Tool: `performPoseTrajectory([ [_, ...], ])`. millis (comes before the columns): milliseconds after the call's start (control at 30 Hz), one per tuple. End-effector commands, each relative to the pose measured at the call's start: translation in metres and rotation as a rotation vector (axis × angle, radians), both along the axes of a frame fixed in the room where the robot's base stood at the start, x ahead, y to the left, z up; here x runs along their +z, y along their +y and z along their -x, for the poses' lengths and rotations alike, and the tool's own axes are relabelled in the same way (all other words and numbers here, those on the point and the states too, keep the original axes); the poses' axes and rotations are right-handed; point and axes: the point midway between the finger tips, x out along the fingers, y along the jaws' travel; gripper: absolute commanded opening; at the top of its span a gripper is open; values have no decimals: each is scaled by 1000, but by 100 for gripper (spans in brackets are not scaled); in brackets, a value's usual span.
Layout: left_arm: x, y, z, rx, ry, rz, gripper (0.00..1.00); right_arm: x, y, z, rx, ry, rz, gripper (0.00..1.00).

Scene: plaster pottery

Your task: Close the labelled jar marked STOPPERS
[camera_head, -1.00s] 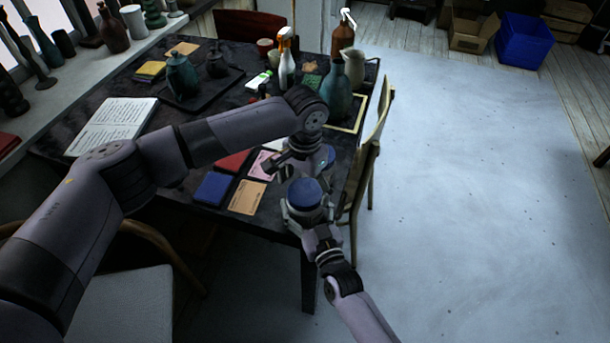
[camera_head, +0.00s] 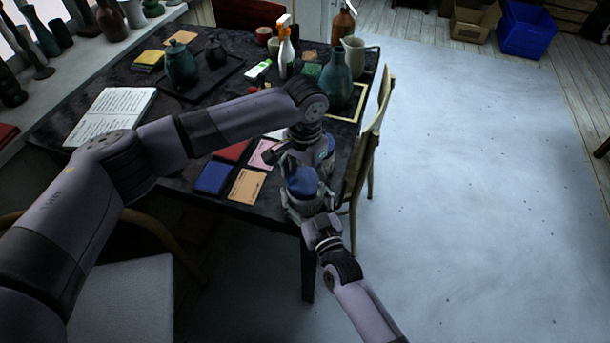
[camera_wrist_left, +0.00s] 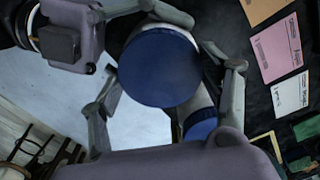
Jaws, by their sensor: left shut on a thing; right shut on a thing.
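A round blue lid (camera_wrist_left: 160,67) fills the middle of the left wrist view; its blue top also shows in the head view (camera_head: 301,182). My left gripper (camera_wrist_left: 160,65) has its fingers on either side of this lid. My right gripper (camera_head: 303,205) comes in from below in the head view and closes around the pale jar under the lid; its contact is mostly hidden. In the left wrist view a pale body and a second blue patch (camera_wrist_left: 200,125) show beyond the lid. I cannot read a label or tell whether the lid is seated.
The dark table (camera_head: 120,195) carries a blue card (camera_head: 212,177), an orange card (camera_head: 247,185), an open book (camera_head: 112,112), a teal vase (camera_head: 336,82) and a spray bottle (camera_head: 285,55). A wooden chair (camera_head: 372,140) stands close at the right.

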Motion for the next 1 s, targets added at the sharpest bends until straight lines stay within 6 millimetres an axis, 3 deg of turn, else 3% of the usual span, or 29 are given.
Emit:
performPoseTrajectory([
  [133, 0, 1, -1, 2, -2, -2, 37, -1, 0, 1, 0, 2, -2, 0],
  [333, -1, 1, -1, -138, -2, -1, 37, -1, 0, 1, 0, 2, -2, 0],
  [467, 0, 1, -2, -139, -3, -2, 37, -1, 0, 1, 0, 2, -2, 0],
  [500, 0, 1, -2, -139, -3, -2, 71, -1, 0, 1, 0, 2, -2, 0],
  [800, 0, 1, -1, -139, -1, -1, 90, -1, 0, 0, 0, 1, -1, 0],
  [1000, 0, 1, -1, -139, -1, -1, 90, -1, 0, 1, 1, 1, -1, 0],
])
